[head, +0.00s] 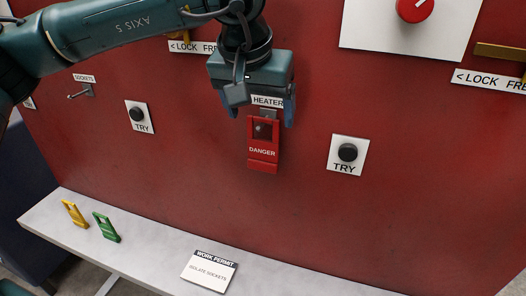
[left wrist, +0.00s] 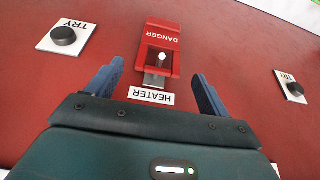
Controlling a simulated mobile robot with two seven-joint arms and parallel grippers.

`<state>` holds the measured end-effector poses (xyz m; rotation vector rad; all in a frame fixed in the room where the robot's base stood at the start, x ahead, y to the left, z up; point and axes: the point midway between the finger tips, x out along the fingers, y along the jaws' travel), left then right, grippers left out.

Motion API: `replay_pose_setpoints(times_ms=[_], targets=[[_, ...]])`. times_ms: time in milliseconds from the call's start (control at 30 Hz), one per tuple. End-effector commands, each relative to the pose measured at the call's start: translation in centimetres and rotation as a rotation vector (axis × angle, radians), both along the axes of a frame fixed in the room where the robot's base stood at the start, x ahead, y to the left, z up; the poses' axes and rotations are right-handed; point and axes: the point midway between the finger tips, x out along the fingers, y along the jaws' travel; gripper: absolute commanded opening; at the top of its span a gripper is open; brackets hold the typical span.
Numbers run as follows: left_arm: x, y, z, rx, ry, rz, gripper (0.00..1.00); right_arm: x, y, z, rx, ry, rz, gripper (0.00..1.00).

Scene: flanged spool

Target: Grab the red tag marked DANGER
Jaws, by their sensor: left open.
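The red tag marked DANGER (head: 262,153) hangs on the red panel below the HEATER label (head: 268,101). A grey hook or bracket shows at its top, and a small round knob shows in its window. In the left wrist view the tag (left wrist: 160,47) appears upside down, just beyond the fingertips. My left gripper (head: 269,116) is open, with its blue fingers to either side of the tag's upper end. The left gripper (left wrist: 156,76) holds nothing in the wrist view, and its fingers look apart from the tag. My right gripper is not in view.
TRY buttons flank the tag at left (head: 137,115) and right (head: 347,153). A grey shelf (head: 150,255) below holds a yellow tag (head: 75,214), a green tag (head: 106,227) and a work permit card (head: 210,270). A red knob (head: 415,8) sits on a white plate upper right.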

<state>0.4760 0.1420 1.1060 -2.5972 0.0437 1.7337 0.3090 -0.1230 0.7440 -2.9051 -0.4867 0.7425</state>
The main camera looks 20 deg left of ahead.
Motion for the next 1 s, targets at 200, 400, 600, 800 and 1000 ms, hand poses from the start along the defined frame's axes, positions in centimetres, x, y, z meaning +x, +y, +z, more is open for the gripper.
replay_pose_setpoints(times_ms=[200, 400, 600, 800, 1000], targets=[[1.2, -0.3, -3.1, 0.001, 0.003, -0.001, 0.80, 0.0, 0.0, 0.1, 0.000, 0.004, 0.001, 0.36], [1.7, -0.3, -4.3, 0.000, 0.001, -0.001, 0.80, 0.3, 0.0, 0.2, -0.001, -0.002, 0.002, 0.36], [1.7, -0.3, -4.3, 0.000, 0.000, -0.001, 0.78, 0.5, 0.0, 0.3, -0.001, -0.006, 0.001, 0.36], [1.7, -0.3, -4.2, 0.000, 0.001, -0.001, 0.61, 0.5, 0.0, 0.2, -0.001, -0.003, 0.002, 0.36], [1.7, -0.3, -4.2, 0.000, 0.001, -0.001, 0.45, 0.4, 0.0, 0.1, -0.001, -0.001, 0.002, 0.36]])
